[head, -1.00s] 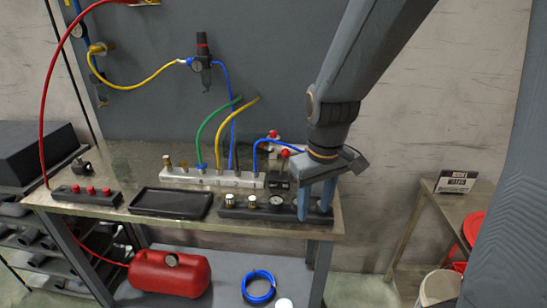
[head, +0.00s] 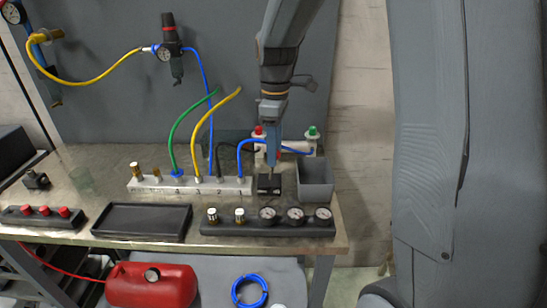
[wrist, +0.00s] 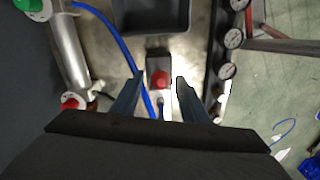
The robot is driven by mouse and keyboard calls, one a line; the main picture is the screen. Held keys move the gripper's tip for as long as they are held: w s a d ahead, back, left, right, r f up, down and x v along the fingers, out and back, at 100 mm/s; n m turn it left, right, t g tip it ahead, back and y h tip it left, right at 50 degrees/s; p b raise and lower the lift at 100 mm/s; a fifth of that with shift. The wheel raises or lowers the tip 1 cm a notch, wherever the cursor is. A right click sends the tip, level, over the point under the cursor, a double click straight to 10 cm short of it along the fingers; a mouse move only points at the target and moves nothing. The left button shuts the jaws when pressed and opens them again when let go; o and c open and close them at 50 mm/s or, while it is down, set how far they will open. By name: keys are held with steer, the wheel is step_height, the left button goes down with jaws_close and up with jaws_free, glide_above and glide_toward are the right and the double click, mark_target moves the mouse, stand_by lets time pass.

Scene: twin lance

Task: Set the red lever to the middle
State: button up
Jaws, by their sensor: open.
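The red lever (wrist: 160,79) shows in the wrist view as a red knob on a small black block (wrist: 158,62). The block also shows in the head view (head: 269,184), on the bench behind the gauge strip. In the head view the lever's knob is hidden by my gripper (head: 272,160). My gripper is pointing down over the block. In the wrist view its two blue fingers (wrist: 158,98) are apart, one on each side of the knob's line. I cannot tell whether either finger touches the knob. The lever's tilt is not clear.
A blue hose (wrist: 112,45) runs close beside the left finger in the wrist view. A grey bin (head: 316,180) stands right of the block. The gauge strip (head: 250,229) is in front.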

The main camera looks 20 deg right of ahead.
steer(key=shift+f, duration=1.75)
jaws_close()
